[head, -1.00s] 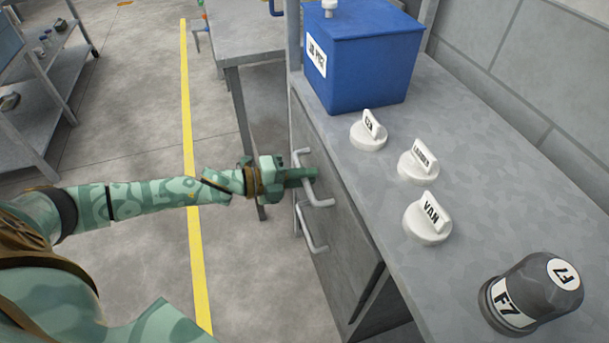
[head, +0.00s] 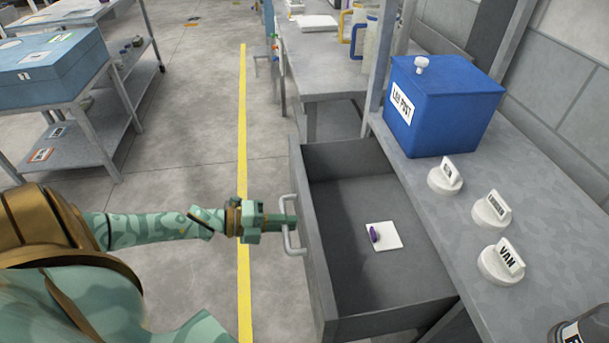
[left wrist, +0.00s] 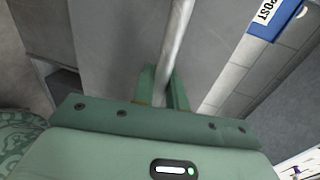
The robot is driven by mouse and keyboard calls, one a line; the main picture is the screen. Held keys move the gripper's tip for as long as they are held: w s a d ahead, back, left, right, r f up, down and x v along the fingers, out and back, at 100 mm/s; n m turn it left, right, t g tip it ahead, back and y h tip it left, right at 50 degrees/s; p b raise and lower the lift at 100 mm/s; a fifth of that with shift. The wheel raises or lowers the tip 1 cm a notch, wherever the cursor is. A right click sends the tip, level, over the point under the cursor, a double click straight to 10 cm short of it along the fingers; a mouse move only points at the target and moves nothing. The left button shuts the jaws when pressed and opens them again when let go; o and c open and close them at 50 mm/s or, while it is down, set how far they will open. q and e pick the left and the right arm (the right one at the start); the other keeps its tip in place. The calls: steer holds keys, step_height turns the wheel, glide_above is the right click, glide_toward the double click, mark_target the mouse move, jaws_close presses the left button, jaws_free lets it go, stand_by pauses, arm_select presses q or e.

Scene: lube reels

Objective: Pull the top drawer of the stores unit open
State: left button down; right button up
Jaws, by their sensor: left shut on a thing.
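The top drawer (head: 350,285) of the grey stores unit (head: 452,222) stands well open in the head view. Its inside shows a white square card (head: 388,238) with a small purple thing (head: 375,234) on it. My left gripper (head: 288,219) is shut on the drawer's bar handle (head: 292,243), at the drawer's front face. The left wrist view shows the handle bar (left wrist: 175,50) between the two fingers (left wrist: 162,88). My right gripper is in neither view.
A blue "LAB POST" box (head: 445,110) and several white labelled knobs (head: 500,262) stand on the unit's top. A dark cylinder (head: 580,330) is at the lower right. A shelf with a blue case (head: 50,68) stands at the left. Floor by the yellow line (head: 242,150) is clear.

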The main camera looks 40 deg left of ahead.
arm_select(q)
steer(key=shift+f+p+v, duration=0.15)
steer(key=shift+f+v, duration=0.05)
steer(key=shift+v, duration=0.7)
steer(key=shift+f+p+v, duration=0.15)
steer(key=shift+p+v, duration=0.05)
steer(key=shift+v, duration=0.65)
steer(key=shift+f+p+v, duration=0.15)
steer(key=shift+f+v, duration=0.05)
steer(key=shift+v, duration=0.7)
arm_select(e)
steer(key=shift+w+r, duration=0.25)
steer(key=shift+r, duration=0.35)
arm_select(q)
steer(key=c, duration=1.5)
jaws_free()
